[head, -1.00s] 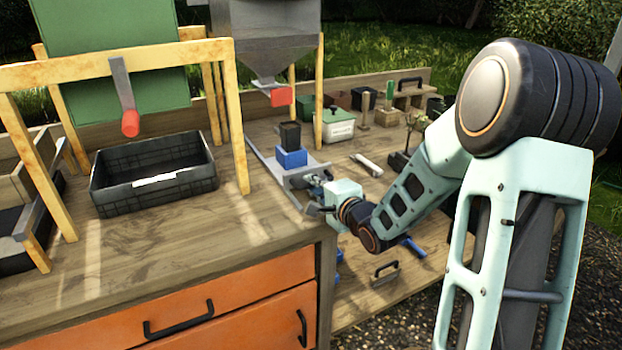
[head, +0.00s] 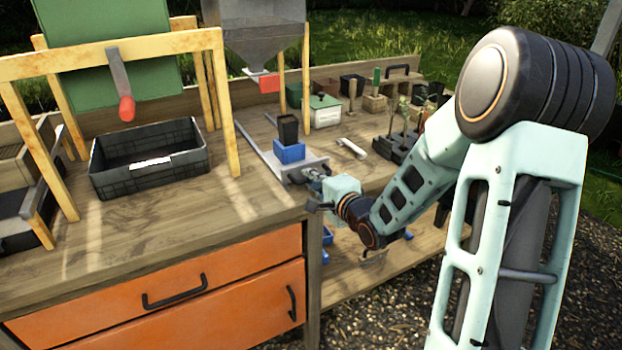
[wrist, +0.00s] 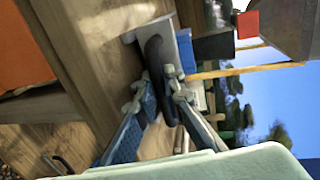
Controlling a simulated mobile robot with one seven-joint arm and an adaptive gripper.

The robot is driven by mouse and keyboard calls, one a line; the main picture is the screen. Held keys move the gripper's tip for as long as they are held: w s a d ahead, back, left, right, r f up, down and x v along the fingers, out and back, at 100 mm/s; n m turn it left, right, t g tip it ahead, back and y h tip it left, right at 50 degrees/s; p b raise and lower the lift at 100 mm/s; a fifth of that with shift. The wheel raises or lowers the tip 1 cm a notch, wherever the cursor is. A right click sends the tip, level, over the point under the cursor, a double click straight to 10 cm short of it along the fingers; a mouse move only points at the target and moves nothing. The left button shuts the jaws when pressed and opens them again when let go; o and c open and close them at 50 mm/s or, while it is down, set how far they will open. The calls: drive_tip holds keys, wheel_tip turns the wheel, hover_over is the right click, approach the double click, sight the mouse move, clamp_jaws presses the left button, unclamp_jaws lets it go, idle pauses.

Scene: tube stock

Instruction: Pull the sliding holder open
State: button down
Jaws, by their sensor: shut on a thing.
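The sliding holder is a grey metal plate (head: 312,162) on rails (head: 262,152), set on the wooden bench. It carries a blue block (head: 289,152) with a dark pot (head: 288,129) upright in it. The holder stands in front and to the right of the hopper's red outlet (head: 268,84). My gripper (head: 313,176) is at the holder's front end. In the wrist view, my gripper (wrist: 163,92) is shut on the holder's dark curved handle (wrist: 154,60), with the grey plate (wrist: 187,50) just beyond. The fingers partly hide the handle.
A black crate (head: 190,180) stands on the bench at left, under a wooden frame with a red-tipped lever (head: 126,108). A white box (head: 325,112) and a light bar (head: 352,148) lie behind and right. Orange drawers (head: 170,285) are below the bench top.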

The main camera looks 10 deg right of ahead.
drive_tip(key=c, duration=2.3)
unclamp_jaws()
drive_tip(key=v, duration=0.7)
drive_tip(key=shift+s, duration=0.2)
drive_tip(key=shift+d, duration=0.1)
